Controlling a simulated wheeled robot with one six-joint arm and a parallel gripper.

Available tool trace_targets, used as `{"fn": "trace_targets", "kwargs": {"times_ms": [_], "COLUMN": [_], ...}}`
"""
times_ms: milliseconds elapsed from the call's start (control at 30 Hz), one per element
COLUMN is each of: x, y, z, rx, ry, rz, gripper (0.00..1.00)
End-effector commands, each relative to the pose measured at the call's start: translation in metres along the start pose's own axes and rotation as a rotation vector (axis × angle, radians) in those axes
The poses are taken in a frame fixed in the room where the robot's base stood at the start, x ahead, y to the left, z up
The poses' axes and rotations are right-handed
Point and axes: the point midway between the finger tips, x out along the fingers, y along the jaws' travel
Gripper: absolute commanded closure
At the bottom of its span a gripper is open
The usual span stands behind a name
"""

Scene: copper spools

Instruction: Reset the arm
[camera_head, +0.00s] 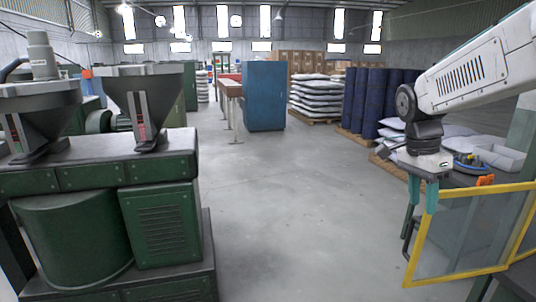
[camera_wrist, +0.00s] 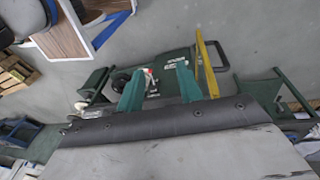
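My arm (camera_head: 474,76) reaches in from the upper right in the head view, bent with its wrist pointing down. My gripper (camera_head: 423,196) hangs at the right, with its two teal fingers pointing down beside the top corner of a yellow-framed clear panel (camera_head: 462,234). In the wrist view my gripper (camera_wrist: 158,85) shows its fingers spread apart with nothing between them. Beyond the fingers is a dark green machine part with a small red lever. I cannot tell whether the gripper touches the panel frame. No copper spool can be made out.
A green machine (camera_head: 165,226) with grey hoppers fills the left. A blue cabinet (camera_head: 264,96), stacked white sacks (camera_head: 316,98) and dark blue rolls (camera_head: 373,101) stand farther back. A table with a white bin (camera_head: 499,157) is behind my gripper. The grey middle floor is clear.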

Motion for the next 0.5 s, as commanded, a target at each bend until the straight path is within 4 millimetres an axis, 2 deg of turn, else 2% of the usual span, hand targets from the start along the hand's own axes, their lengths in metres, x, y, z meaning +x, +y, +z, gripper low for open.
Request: {"fn": "trace_targets", "kwargs": {"times_ms": [33,233,400,500], "x": [-0.007,-0.011,0.003,0.016], "y": [0.023,0.102,0.163,0.192], "z": [0.011,0.048,0.078,0.093], "rx": [-0.102,-0.541,-0.911,-1.102], "ry": [-0.005,-0.011,0.013,0.036], "rz": [-0.027,-0.116,-0.196,-0.237], "gripper": [0.64,0.64,0.64,0.64]}}
